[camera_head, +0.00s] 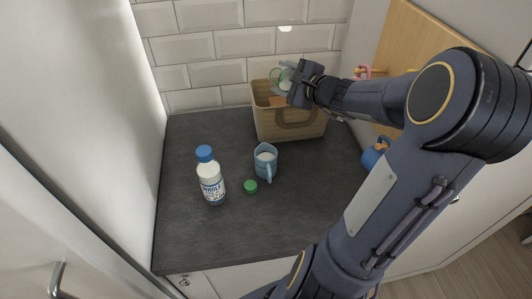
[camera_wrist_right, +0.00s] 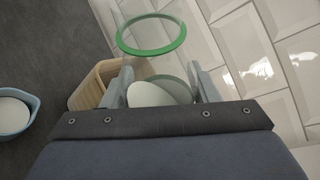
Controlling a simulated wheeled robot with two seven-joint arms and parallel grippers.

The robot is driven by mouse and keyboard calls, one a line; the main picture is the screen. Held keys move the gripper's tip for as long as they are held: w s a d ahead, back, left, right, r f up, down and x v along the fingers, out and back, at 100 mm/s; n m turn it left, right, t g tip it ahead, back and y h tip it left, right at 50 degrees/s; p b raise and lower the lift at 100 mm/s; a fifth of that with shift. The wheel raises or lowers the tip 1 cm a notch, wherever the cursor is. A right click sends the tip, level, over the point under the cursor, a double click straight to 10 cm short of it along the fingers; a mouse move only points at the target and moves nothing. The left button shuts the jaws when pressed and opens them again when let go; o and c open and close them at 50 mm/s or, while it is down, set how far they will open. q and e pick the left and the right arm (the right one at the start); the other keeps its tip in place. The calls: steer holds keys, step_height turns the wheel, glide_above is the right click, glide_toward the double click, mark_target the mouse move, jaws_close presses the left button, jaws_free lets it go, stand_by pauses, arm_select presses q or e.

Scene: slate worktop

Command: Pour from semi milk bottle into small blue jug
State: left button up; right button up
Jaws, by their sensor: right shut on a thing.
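The small blue jug (camera_head: 266,167) stands upright on the worktop, with white milk visible inside. It also shows at the left edge of the right wrist view (camera_wrist_right: 33,119). My right gripper (camera_head: 292,80) is shut on a clear bottle with a green ring (camera_wrist_right: 152,52), which I take for the semi milk bottle. It is held up over the wicker basket, behind the jug and apart from it. White shows low in the bottle (camera_wrist_right: 158,94); its label is not visible. In the head view the gripper partly hides the bottle (camera_head: 279,75). My left gripper is out of view.
A blue-capped whole milk bottle (camera_head: 211,182) stands left of the jug. A green cap (camera_head: 250,186) lies between them. The basket (camera_head: 288,128) stands near the tiled wall. A blue item (camera_head: 372,157) is partly behind my right arm. The front left worktop is clear.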

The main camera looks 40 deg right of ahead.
steer(key=shift+w+d+f+n+t+b, duration=0.1)
steer(key=shift+f+n+b, duration=0.1)
steer(key=shift+f+b, duration=0.45)
steer(key=shift+s+d+f+n+t+b, duration=0.1)
steer(key=shift+f+n+b, duration=0.15)
steer(key=shift+b, duration=0.7)
steer(key=shift+w+f+n+t+b, duration=0.15)
steer(key=shift+f+b, duration=0.35)
steer(key=shift+b, duration=0.3)
steer(key=shift+d+f+n+h+b, duration=0.1)
steer(key=shift+f+n+h+b, duration=0.5)
steer(key=shift+b, duration=1.4)
stand_by(0.5)
steer(key=shift+a+f+n+t+b, duration=0.25)
steer(key=shift+n+b, duration=0.25)
steer(key=shift+b, duration=1.2)
steer(key=shift+a+f+n+t+b, duration=0.15)
steer(key=shift+n+t+b, duration=0.25)
steer(key=shift+b, duration=1.3)
